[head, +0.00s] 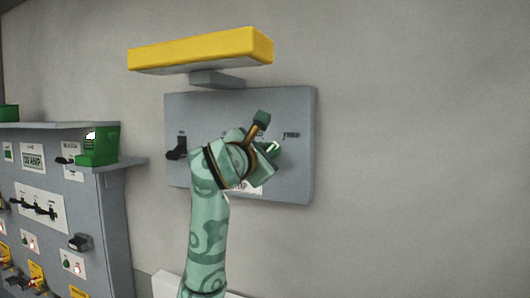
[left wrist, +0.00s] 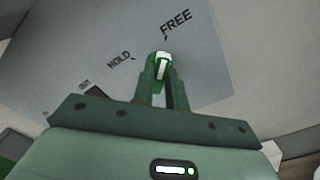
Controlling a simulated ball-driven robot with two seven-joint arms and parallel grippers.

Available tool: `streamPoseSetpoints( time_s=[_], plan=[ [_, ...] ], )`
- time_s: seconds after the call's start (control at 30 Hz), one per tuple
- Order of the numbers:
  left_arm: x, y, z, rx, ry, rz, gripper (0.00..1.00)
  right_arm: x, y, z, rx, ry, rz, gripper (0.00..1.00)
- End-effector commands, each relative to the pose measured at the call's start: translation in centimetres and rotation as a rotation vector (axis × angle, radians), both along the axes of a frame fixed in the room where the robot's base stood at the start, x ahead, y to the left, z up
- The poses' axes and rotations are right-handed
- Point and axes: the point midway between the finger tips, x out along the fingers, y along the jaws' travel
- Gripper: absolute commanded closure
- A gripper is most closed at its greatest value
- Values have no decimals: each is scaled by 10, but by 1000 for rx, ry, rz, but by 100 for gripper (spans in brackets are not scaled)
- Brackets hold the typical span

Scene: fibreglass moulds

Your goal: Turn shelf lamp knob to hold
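The shelf lamp knob (left wrist: 162,65) is a small green bar with a white face on a grey panel (left wrist: 215,75). It sits between the fingertips of my left gripper (left wrist: 162,80), which look closed on its two sides. The word HOLD is up and left of the knob, FREE up and right, OUT further left. The knob's end is nearest the FREE mark; its exact pointing is hard to tell. In the head view my left gripper (head: 268,148) is at the panel (head: 298,105) and hides much of its middle. My right gripper is not in view.
A yellow lamp (head: 200,50) juts from the wall above the panel. A black lever (head: 177,149) is at the panel's left. A grey cabinet (head: 105,220) with switches and a green box (head: 98,148) stands at left. The wall at right is bare.

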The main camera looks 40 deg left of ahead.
Motion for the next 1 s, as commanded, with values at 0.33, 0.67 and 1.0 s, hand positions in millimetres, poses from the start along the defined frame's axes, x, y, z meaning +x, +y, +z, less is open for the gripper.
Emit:
streamPoseSetpoints(
  time_s=[0.33, 0.67, 1.0],
  plan=[
    [0, -1, -1, -20, -6, -2, 100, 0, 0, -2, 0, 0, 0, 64],
    [0, -1, -2, -193, -61, -4, 100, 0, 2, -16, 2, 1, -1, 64],
    [0, 1, -2, -496, -157, -4, 100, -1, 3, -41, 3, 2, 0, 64]
  ],
)
